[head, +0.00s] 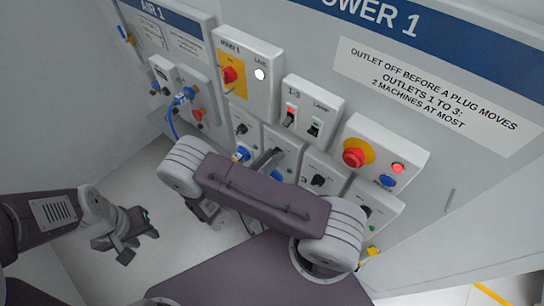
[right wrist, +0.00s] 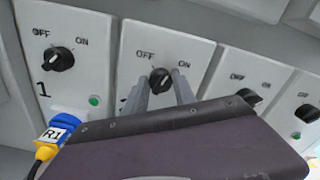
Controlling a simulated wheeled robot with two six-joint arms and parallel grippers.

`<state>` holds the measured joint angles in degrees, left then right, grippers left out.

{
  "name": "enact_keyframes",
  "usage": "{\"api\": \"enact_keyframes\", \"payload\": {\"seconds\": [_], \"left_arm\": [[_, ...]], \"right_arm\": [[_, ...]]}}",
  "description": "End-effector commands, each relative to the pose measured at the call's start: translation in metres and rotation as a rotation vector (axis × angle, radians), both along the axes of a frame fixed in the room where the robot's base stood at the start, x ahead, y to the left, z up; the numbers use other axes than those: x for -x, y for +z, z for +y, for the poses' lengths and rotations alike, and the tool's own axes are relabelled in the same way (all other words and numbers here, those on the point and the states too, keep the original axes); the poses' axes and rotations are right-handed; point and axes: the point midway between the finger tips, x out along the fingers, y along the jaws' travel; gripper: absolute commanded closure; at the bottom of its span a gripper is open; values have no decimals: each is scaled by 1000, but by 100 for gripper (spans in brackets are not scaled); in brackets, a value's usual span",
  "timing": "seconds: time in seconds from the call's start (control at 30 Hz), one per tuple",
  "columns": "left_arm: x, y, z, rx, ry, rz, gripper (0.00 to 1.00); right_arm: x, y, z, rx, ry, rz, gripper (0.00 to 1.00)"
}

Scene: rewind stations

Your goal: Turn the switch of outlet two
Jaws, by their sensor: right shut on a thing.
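The outlet two switch (right wrist: 160,80) is a black knob between OFF and ON marks on a white box, second from the left in the right wrist view. My right gripper (right wrist: 161,88) is shut on this knob, one grey finger on each side. In the head view the right gripper (head: 267,160) reaches the outlet two box (head: 285,142), and its fingers and my arm hide the knob. The lower part of the box is hidden in the wrist view; I cannot tell the knob's exact angle. My left gripper (head: 137,244) hangs open and empty, away from the panel.
Outlet one's knob (right wrist: 58,58) is left of the fingers, with a yellow and blue plug (right wrist: 58,130) below. Another outlet knob (right wrist: 248,97) is close on the right. A red stop button (head: 357,153) and main switch box (head: 247,68) sit above. Free floor lies around the left gripper.

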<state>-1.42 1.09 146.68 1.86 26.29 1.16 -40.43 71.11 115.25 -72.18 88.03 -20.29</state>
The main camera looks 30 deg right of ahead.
Motion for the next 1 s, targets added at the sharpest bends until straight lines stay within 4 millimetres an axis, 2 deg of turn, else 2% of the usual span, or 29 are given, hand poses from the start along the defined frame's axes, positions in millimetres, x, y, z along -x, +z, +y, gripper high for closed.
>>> {"api": "enact_keyframes", "payload": {"seconds": [1.0], "left_arm": [[0, 10, 0, 0, 0, 0, 64]], "right_arm": [[-2, -2, 0, 352, 0, 850, 100]]}}
